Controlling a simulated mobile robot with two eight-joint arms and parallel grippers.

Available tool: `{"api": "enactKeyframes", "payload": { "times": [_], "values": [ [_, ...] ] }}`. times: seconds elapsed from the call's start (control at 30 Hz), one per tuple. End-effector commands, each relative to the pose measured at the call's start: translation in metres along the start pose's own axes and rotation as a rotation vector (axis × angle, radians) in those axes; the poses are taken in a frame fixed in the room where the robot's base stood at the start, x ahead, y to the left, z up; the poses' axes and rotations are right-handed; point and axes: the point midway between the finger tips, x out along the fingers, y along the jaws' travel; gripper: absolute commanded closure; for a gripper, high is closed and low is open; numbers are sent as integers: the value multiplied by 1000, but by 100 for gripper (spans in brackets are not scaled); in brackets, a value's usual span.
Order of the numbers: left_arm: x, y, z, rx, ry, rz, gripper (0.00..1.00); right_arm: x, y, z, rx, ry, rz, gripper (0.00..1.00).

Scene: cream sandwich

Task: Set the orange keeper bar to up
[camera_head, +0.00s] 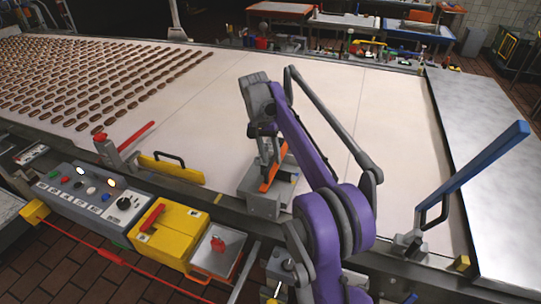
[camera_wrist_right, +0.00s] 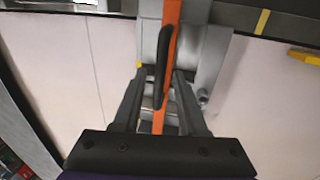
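The orange keeper bar (camera_head: 273,173) is on a grey metal block (camera_head: 262,203) at the near edge of the pale belt. In the head view it slants up to the right, partly behind my right gripper (camera_head: 266,152). In the right wrist view the orange bar (camera_wrist_right: 171,30) runs lengthwise between the two fingers of my right gripper (camera_wrist_right: 160,78), with a black grip piece (camera_wrist_right: 162,62) along it. The fingers stand on either side of the bar with gaps showing, so the gripper looks open around it. My left gripper is not in view.
A blue lever (camera_head: 475,168) rises at the right. A control panel (camera_head: 90,197) and yellow box (camera_head: 167,228) are at the front left. Brown biscuits (camera_head: 85,75) cover the far-left belt.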

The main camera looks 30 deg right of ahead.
Motion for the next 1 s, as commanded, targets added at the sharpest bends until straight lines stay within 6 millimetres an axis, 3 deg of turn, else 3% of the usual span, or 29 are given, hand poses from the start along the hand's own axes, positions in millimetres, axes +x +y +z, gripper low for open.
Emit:
{"api": "enactKeyframes", "payload": {
  "times": [0.03,0.2,1.0],
  "values": [
    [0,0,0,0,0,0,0,0,0,0,0,0,0,70],
    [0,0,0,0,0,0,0,0,0,0,0,0,0,100],
    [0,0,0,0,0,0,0,0,0,0,0,0,0,100]
  ]
}}
